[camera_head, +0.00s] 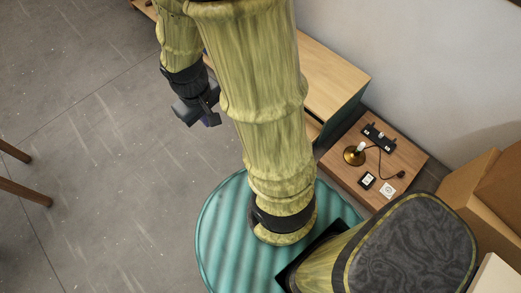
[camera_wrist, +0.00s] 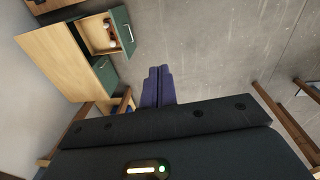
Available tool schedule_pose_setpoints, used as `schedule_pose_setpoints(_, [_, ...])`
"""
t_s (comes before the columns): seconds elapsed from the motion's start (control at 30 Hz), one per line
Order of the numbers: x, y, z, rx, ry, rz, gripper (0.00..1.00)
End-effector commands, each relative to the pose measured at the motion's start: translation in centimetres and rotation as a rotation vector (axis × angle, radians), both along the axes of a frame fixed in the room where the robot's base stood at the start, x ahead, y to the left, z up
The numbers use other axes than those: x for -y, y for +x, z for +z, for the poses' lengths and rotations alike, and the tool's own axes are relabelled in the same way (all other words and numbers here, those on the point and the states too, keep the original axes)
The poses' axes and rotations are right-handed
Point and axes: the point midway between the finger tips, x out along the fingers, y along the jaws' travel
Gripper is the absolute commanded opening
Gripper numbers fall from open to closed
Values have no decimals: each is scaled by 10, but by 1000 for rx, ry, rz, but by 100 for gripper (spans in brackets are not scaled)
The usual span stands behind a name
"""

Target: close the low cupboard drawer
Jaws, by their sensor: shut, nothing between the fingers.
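The low cupboard (camera_wrist: 62,62) has a pale wood top and dark green fronts, and shows at the left in the wrist view. Its drawer (camera_wrist: 123,31) stands open, with a green front, a pale handle and a few small reddish and white items inside. In the head view the cupboard (camera_head: 335,78) is partly hidden behind my arm, and the open drawer is hidden. My gripper (camera_wrist: 158,84) has its dark purple fingers together and empty, apart from the drawer over the floor. It also shows at the upper left of the head view (camera_head: 210,119).
A low wooden table (camera_head: 345,173) beside the cupboard bears a brass lamp base (camera_head: 354,155), a black strip, and small parts. Cardboard boxes (camera_head: 485,195) stand at the right. Wooden furniture legs (camera_head: 25,180) stand at the left. The grey floor between is clear.

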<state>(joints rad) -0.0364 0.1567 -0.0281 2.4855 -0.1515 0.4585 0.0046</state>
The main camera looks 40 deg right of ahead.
Motion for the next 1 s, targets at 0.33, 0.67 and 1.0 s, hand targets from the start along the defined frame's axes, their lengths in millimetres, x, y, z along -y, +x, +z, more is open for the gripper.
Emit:
schedule_pose_setpoints(0.33, [26,3,-151,-281,-167,199,0])
schedule_pose_setpoints(0.67, [58,11,-271,-525,-358,384,0])
schedule_pose_setpoints(1.0, [94,28,-390,-753,-591,581,0])
